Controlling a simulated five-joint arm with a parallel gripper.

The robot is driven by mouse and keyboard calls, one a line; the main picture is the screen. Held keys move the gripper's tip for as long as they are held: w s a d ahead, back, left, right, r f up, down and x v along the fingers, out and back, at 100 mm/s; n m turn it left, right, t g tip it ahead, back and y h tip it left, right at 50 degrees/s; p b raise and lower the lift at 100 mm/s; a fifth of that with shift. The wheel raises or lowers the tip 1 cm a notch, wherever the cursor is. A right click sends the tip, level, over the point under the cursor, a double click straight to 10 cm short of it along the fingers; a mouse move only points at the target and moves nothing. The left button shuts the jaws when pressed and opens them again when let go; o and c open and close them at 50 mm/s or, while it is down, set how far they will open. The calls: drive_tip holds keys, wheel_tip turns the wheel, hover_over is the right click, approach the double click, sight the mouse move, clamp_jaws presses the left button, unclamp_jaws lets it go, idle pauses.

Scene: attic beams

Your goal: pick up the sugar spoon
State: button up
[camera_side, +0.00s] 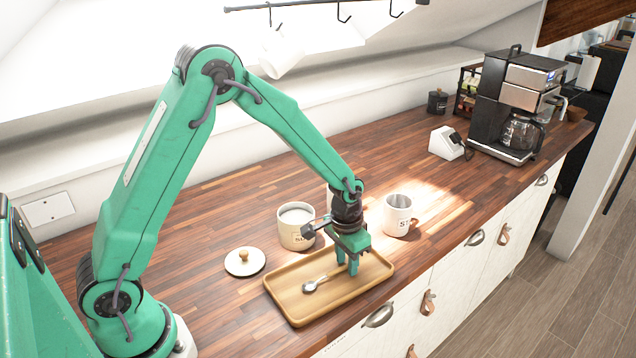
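The sugar spoon (311,286) is small and silver. It lies in the wooden tray (296,318), with its bowl to the left and its thin handle running right and up in the picture. My gripper (347,267) points down over the tray, just right of the spoon's handle end. Its two green fingers stand apart with a gap between them, and nothing shows in the gap. I cannot tell whether the fingertips touch the tray. The far part of the handle is hard to make out near the fingers.
A cream canister (291,233) filled with white stands behind the tray, its lid (245,262) lying to the left. A mug (398,214) stands at right behind the tray. A coffee maker (512,100) is far right. The counter's front edge runs close to the tray.

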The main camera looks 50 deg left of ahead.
clamp_jaws()
drive_tip(key=shift+r, duration=0.15)
drive_tip(key=shift+r, duration=0.5)
wheel_tip(320, 180, up, 3)
drive_tip(key=shift+d+r, duration=0.1)
drive_tip(key=shift+d, duration=0.05)
drive_tip(key=s+d+r, duration=0.6)
drive_tip(key=s+d, duration=0.1)
drive_tip(key=d, duration=0.2)
drive_tip(key=shift+r, duration=0.25)
